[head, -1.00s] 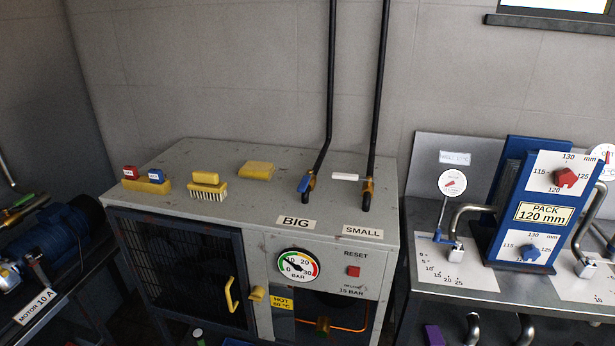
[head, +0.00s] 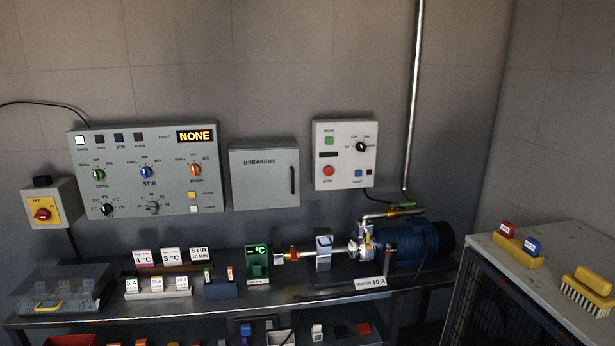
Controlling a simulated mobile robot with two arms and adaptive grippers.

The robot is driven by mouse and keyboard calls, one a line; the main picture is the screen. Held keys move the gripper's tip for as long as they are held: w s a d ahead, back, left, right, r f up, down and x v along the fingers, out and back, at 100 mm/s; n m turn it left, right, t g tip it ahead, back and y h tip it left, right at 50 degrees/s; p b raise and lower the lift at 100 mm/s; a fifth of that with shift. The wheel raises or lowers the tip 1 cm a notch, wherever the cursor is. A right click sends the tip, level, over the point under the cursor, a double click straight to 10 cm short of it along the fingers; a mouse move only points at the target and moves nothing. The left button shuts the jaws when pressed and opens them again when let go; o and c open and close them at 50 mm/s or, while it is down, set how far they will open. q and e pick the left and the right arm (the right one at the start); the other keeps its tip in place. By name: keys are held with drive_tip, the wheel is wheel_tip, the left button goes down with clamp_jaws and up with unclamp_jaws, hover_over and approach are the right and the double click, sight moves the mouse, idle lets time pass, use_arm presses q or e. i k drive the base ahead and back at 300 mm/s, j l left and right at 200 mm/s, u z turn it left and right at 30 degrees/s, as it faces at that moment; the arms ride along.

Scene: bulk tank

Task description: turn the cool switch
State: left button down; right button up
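The cool switch (head: 98,174) is a green rotary knob at the left of the upper row on the grey control panel (head: 125,197). The label COOL is under it, and small position marks are around it. Which mark it points to is too small to tell. A blue STIR knob (head: 145,172) and an orange WASH knob (head: 194,170) sit to its right in the same row. The panel's display (head: 196,136) reads NONE beside the word FAULT. Neither of my grippers is in view.
A bench (head: 225,306) below holds cards, small parts and a blue motor (head: 408,243).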

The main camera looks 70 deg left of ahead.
sight(98, 174)
drive_tip(key=u, duration=4.25)
drive_tip(key=i+j, duration=0.1)
drive_tip(key=i, duration=1.6)
drive_tip(key=j+u, duration=0.05)
drive_tip(key=j, duration=0.05)
